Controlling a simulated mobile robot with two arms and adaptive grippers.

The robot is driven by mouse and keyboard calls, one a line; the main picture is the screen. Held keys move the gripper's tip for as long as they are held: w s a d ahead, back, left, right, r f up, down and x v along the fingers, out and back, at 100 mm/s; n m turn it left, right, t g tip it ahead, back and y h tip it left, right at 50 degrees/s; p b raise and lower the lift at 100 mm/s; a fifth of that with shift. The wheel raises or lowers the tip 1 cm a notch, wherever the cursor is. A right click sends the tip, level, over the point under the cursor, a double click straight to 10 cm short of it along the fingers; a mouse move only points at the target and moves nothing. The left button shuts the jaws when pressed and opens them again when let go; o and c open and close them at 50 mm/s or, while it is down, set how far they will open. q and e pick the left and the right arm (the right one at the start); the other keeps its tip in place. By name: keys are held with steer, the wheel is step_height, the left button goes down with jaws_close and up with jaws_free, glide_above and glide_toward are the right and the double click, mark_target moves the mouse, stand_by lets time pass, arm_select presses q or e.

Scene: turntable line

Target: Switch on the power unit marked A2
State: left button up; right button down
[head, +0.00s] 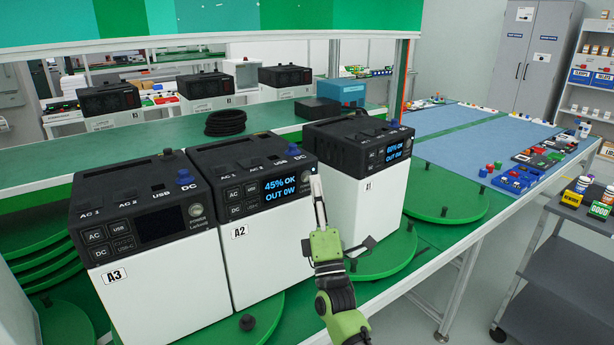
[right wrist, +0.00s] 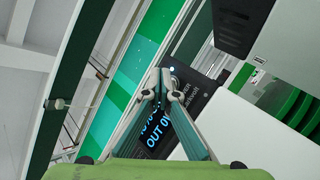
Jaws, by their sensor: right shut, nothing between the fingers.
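The power unit marked A2 (head: 238,178) has a black top on a white box, labelled A2 on its front. Its screen (head: 281,188) is lit and reads "45% OK OUT 0W"; part of it shows in the right wrist view (right wrist: 158,143). A small light (head: 314,170) glows at the right end of its front panel, and it also shows in the right wrist view (right wrist: 171,69). My right gripper (head: 316,178) is shut and empty, its tips at that end of the panel by the power button. I cannot tell whether they touch it. My left gripper is not in view.
Unit A3 (head: 130,200), with a dark screen, stands close on the left. Unit A1 (head: 358,150), with a lit screen, stands just right of my right gripper. Green round turntables (head: 435,195) lie around them. A grey cart (head: 570,235) stands at the right.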

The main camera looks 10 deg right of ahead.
steer(key=s+p, duration=0.1)
steer(key=s+d+p, duration=0.1)
steer(key=s, duration=0.1)
steer(key=s+p, duration=0.1)
steer(key=shift+s+d+p, duration=0.35)
steer(key=shift+d, duration=0.05)
stand_by(0.4)
